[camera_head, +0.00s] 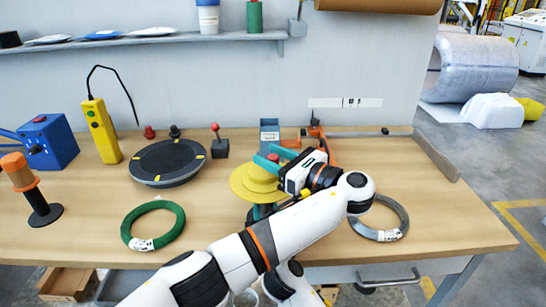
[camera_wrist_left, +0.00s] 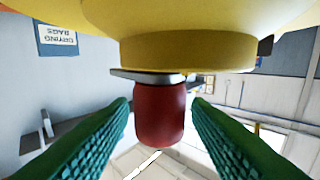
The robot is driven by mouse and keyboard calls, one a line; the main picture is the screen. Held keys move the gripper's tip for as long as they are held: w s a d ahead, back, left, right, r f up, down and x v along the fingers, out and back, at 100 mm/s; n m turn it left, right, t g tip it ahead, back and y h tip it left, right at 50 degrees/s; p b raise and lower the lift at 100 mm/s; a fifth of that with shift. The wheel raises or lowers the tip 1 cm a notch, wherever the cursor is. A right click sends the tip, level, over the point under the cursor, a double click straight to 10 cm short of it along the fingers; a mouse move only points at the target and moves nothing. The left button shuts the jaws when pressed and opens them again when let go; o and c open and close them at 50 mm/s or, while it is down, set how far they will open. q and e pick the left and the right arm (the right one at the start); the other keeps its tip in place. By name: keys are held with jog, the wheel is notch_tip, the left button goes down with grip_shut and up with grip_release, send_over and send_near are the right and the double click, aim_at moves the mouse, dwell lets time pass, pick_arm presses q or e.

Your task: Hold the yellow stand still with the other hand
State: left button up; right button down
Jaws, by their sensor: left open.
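The yellow stand (camera_head: 250,187) with stepped round discs is on the table at the middle, partly covered by my left arm. It has a red knob (camera_wrist_left: 160,112) on it, and its yellow underside-up disc (camera_wrist_left: 190,50) fills the top of the left wrist view. My left gripper (camera_head: 273,157) is open at the knob, with a green ridged finger on each side of it. In the wrist view both fingers look apart from the knob. A bit of teal, perhaps my right gripper (camera_head: 262,212), shows below the stand, mostly hidden by my left arm.
A green coil (camera_head: 153,226) lies left of the stand and a grey coil (camera_head: 381,219) lies right. A dark turntable (camera_head: 167,161), yellow pendant (camera_head: 102,131), blue box (camera_head: 48,142) and orange-handled tool (camera_head: 30,190) stand further left.

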pick_arm(q)
jog(key=shift+r, duration=0.15)
notch_tip(320, 180, up, 10)
jog(key=shift+f, duration=0.1)
jog(key=shift+o, duration=0.2)
jog(key=w+a+f+n+t+h, duration=0.3)
jog(key=w+a+f+n+h, duration=0.1)
jog(key=w+a+f+h, duration=0.15)
jog(key=n+g+h, duration=0.1)
jog(key=n+h, duration=1.3)
jog(key=h, duration=0.6)
send_near(273, 156)
jog(key=x, duration=0.6)
jog(key=f+x, duration=0.1)
jog(key=x, duration=0.2)
jog(key=shift+w+d+f, duration=0.1)
jog(key=shift+w+d, duration=0.2)
jog(key=shift+d, duration=0.05)
